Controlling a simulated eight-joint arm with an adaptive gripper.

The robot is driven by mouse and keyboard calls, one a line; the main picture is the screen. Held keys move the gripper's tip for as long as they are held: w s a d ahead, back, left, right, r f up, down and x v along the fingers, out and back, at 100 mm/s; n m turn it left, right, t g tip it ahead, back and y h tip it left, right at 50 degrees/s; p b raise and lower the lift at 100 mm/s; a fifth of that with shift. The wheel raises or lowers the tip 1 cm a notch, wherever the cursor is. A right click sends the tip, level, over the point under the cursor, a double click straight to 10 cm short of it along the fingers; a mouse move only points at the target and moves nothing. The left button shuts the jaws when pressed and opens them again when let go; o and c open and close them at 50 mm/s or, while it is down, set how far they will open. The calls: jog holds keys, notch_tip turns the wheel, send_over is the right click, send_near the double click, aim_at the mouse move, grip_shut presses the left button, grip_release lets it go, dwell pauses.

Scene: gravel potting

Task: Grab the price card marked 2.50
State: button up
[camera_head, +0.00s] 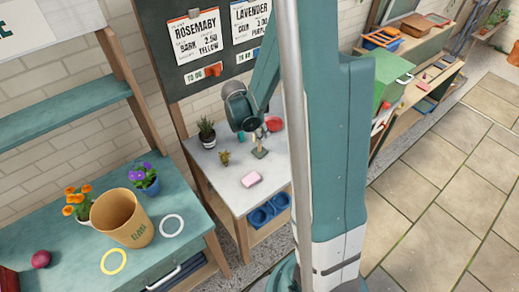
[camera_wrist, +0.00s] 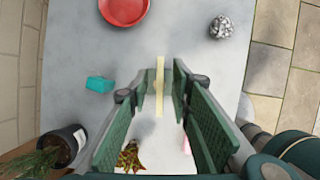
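A thin cream strip (camera_wrist: 160,88), which looks like a card seen edge-on, stands between the fingers in the wrist view. No marking on it can be read. My gripper (camera_wrist: 160,86) is open around it, with narrow gaps showing at both sides. In the head view my gripper (camera_head: 256,136) is low over the grey table (camera_head: 228,180), above a small greenish piece (camera_head: 260,153).
Around the gripper are a red dish (camera_wrist: 123,9), a grey speckled lump (camera_wrist: 221,27), a teal block (camera_wrist: 100,84), a potted plant (camera_wrist: 62,146) and a small spotted plant (camera_wrist: 130,157). A pink block (camera_head: 251,179) lies nearer the table's front, above blue bins (camera_head: 262,215).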

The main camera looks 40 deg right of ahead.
dwell(0.4)
grip_shut()
jog(key=shift+r, duration=1.7)
jog(key=shift+s+r, duration=0.1)
jog(key=shift+s, duration=0.25)
jog(key=s, duration=1.7)
jog(key=shift+s, duration=0.15)
